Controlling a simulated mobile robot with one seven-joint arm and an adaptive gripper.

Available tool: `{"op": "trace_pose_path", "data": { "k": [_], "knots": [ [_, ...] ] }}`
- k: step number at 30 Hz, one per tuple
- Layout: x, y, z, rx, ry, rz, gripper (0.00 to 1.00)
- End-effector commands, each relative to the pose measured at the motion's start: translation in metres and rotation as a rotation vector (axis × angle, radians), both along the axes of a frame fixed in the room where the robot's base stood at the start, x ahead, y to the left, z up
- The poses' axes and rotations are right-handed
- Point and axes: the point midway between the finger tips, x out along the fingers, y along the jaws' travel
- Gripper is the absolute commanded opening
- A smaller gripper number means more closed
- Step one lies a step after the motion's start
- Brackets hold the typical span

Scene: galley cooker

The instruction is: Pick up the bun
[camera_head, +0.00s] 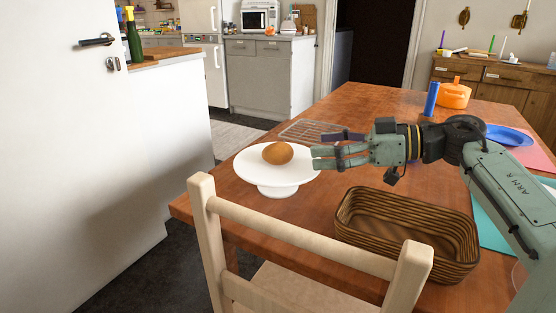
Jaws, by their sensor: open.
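The bun (278,153) is brown and rounded. It sits on top of a white footed stand (252,174) near the left end of the wooden table. My gripper (320,151) comes in from the right at about the bun's height in the picture. Its fingers are open and point left toward the bun. A gap shows between the fingertips and the bun, with nothing between the fingers. The fingertips overlap the right rim of the stand in the picture; I cannot tell their height above it.
A brown wicker basket (408,232) stands on the table below my gripper. A wooden chair (290,235) is at the near edge. A wire rack (309,130) lies behind the stand. An orange pot (454,94), a blue cylinder (432,99) and a blue plate (508,136) are farther right.

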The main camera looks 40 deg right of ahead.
Motion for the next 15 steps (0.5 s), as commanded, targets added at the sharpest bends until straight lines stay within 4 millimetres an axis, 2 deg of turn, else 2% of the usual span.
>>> {"op": "trace_pose_path", "data": {
  "k": [9, 15],
  "knots": [
    [0.038, 0.025, -0.01, -0.001, 0.002, 0.004, 0.71],
    [0.051, 0.033, -0.013, -0.002, 0.001, 0.004, 0.71]
  ]
}}
